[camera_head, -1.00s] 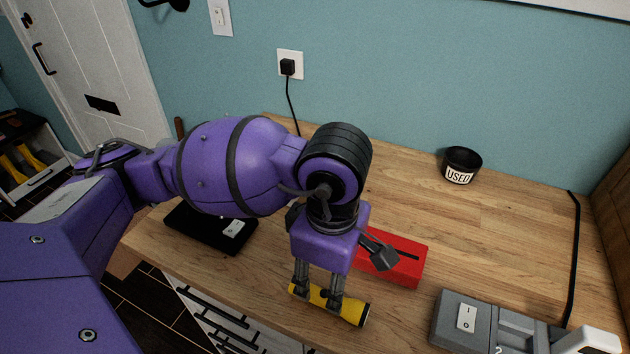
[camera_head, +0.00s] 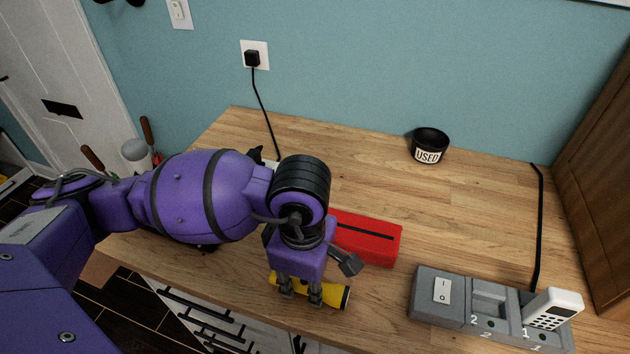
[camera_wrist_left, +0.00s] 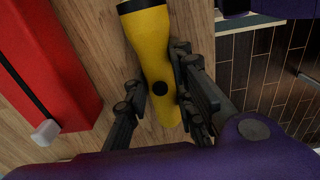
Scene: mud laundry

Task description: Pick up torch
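In the left wrist view the torch (camera_wrist_left: 154,45) runs between the fingers of my left gripper (camera_wrist_left: 158,82). The right-hand finger is close against the torch or touching it. A strip of wood shows between the torch and the left-hand finger, so the gripper looks open around it. My right gripper is not in view.
A red box (camera_head: 368,238) lies just behind the torch. A grey charging dock (camera_head: 425,310) holding a white handset (camera_head: 553,309) stands to the right. A black bowl marked USED (camera_head: 429,146) is at the back. The wooden worktop (camera_head: 480,215) is clear between bowl and dock.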

